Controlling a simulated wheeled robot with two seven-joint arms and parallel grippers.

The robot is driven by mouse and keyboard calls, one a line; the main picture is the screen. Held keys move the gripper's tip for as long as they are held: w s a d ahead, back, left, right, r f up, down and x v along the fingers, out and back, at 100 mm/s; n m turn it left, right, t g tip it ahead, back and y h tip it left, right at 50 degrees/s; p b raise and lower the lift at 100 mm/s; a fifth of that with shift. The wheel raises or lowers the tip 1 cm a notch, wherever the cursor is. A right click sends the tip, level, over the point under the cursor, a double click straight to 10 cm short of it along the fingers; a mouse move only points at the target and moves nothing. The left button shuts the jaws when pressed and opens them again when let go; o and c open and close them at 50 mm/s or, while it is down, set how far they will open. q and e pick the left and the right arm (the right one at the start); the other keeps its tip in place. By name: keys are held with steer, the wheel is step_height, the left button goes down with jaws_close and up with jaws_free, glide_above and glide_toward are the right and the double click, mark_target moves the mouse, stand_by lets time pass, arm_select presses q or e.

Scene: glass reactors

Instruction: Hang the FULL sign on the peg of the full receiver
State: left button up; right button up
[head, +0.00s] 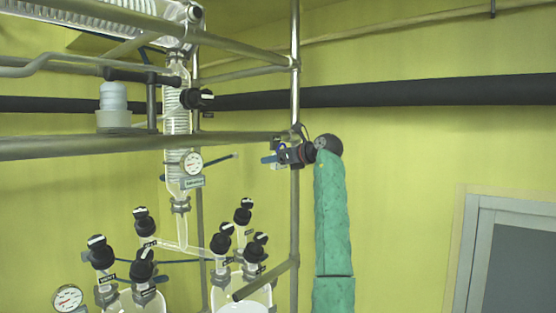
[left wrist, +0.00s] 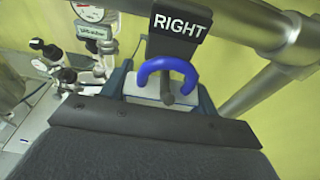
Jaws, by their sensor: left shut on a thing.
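My left gripper (head: 283,155) is at the frame's upright pole, in the middle of the head view. In the left wrist view its teal fingers (left wrist: 160,88) are shut on a pale sign plate (left wrist: 136,88) with a blue hook loop (left wrist: 166,64). The plate's lettering is not visible. A black label reading RIGHT (left wrist: 178,22) is just beyond the hook. A short grey peg (left wrist: 168,88) shows below it, inside the loop's outline; I cannot tell whether the loop bears on it. My right gripper is in neither view.
Metal rails (head: 75,147) and an upright pole (head: 295,90) frame the glassware. A glass column (head: 177,120) with a gauge (head: 191,163) stands left of my gripper. Black-capped vessels (head: 240,285) stand below.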

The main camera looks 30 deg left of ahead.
arm_select(q)
steer(key=shift+s+a+f, duration=0.1)
steer(key=shift+a+f, duration=0.4)
steer(key=shift+a, duration=0.1)
steer(key=shift+a+f, duration=0.1)
steer(key=shift+a, duration=0.15)
steer(key=shift+d, duration=0.1)
stand_by(0.4)
steer(key=o, duration=1.1)
steer(key=shift+c, duration=1.2)
steer(key=shift+d, duration=0.25)
